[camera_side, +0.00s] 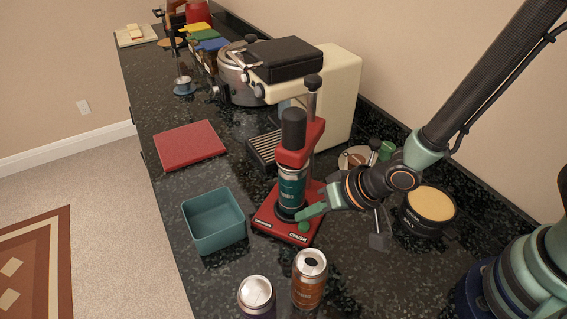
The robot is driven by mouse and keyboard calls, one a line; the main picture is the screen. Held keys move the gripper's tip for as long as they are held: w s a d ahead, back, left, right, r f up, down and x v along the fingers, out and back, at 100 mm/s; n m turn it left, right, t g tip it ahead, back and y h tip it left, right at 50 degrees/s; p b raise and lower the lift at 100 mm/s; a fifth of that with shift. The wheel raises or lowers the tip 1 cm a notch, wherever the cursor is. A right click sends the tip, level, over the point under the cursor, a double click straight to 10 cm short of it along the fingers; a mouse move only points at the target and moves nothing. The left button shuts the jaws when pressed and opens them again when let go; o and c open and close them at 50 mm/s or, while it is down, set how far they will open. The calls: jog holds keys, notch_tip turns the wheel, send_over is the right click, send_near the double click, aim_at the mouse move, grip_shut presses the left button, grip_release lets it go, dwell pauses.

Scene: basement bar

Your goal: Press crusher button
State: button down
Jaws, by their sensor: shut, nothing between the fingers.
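The red can crusher (317,135) stands upright on the dark counter, with a black cylinder at its top. A teal can (291,186) stands in it under the press head. On the front of its red base, beside the "CRUSH" lettering, is a small green button (303,227). My gripper (303,213) is shut and empty. Its green fingertips reach in from the right, low over the base, right at the button and partly in front of the can's foot. I cannot tell whether the tips touch the button.
A teal bin (214,221) stands left of the crusher. An orange-brown can (309,280) and another can (257,297) stand in front. A cream espresso machine (340,85) is behind. A black jar (428,210) stands to the right. A red board (190,145) lies at left.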

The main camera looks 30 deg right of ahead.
aim_at(307, 227)
jog(key=shift+f, duration=0.4)
jog(key=shift+f, duration=0.4)
dwell(0.6)
jog(key=shift+r, duration=0.85)
jog(key=shift+r, duration=0.1)
jog(key=shift+r, duration=2.4)
